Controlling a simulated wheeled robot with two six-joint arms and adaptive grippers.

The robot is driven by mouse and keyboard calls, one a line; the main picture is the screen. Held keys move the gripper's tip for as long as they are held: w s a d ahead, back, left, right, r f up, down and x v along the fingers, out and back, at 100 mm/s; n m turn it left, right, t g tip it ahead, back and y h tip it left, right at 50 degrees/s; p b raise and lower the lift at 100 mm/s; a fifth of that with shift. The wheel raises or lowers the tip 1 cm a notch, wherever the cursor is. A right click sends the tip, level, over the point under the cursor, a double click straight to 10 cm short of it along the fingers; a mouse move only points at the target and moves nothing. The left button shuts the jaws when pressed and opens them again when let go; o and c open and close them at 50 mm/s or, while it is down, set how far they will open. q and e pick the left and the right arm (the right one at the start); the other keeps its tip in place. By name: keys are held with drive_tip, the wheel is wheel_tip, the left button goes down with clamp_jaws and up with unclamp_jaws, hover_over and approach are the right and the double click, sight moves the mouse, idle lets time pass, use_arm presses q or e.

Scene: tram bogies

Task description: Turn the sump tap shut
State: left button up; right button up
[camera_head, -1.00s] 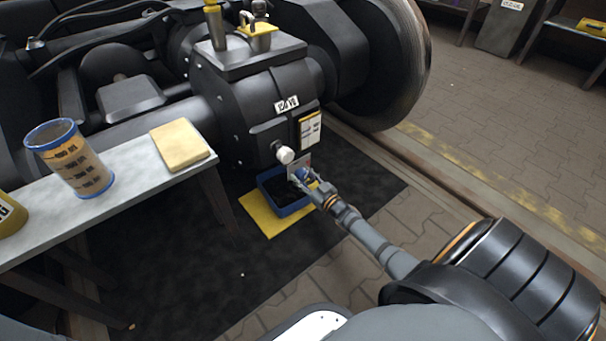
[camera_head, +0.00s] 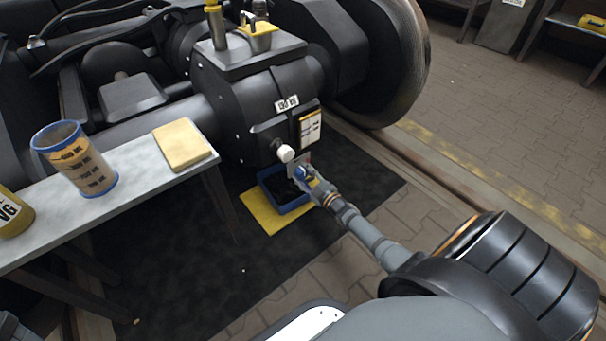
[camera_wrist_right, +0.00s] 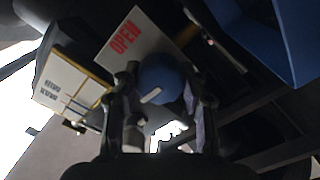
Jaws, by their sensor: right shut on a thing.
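The sump tap is a round blue knob (camera_wrist_right: 162,80) with a white pointer line, low on the gearbox's front. In the right wrist view it sits between the fingers of my right gripper (camera_wrist_right: 158,105), which is shut on it. The white line slants toward the lower left. A white plate (camera_wrist_right: 128,38) behind the knob reads OPEN in red; the rest of the plate is hidden. In the head view my right gripper (camera_head: 303,177) reaches the tap from the lower right, and the knob is largely covered. My left gripper is not in view.
A blue tray (camera_head: 292,209) stands on a yellow mat (camera_head: 262,216) below the tap. A white knob (camera_head: 286,153) protrudes close to my right gripper.

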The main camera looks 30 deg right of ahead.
idle(0.6)
drive_tip(key=o, duration=1.1)
drive_tip(key=shift+o, duration=0.2)
drive_tip(key=shift+s, duration=0.1)
drive_tip(key=shift+s+f, duration=0.1)
drive_tip(key=shift+s, duration=0.25)
drive_tip(key=s, duration=1.1)
drive_tip(key=shift+d, duration=0.45)
